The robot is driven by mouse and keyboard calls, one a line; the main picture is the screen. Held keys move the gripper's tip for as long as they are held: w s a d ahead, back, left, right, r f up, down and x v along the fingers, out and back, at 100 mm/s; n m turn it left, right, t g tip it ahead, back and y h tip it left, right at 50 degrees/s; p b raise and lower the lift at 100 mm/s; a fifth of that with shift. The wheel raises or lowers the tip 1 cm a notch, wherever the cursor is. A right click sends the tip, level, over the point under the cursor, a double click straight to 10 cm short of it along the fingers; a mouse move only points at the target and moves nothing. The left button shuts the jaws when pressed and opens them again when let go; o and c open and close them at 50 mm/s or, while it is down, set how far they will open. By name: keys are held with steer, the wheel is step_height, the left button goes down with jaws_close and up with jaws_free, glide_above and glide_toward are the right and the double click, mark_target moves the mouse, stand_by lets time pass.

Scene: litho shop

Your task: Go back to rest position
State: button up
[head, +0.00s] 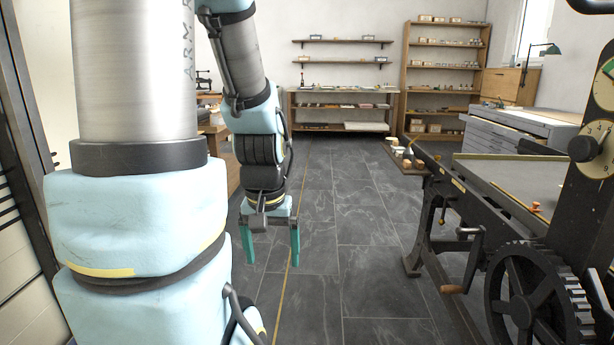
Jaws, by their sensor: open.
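My gripper (271,247) hangs pointing down in the left middle of the head view. Its two teal fingers are spread apart. Nothing shows between them but the dark tiled floor (365,285). The gripper is in free air and touches nothing that I can see. My arm fills much of the left of the view and hides what is behind it.
A litho press (470,205) with a toothed wheel (535,300) and crank stands on the right. Shelves (440,70) and a workbench (340,107) line the back wall. A grey drawer cabinet (500,140) stands back right. The floor between is clear.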

step_height(320, 180, up, 14)
steer(key=p, duration=1.1)
steer(key=shift+f, duration=0.1)
stand_by(0.4)
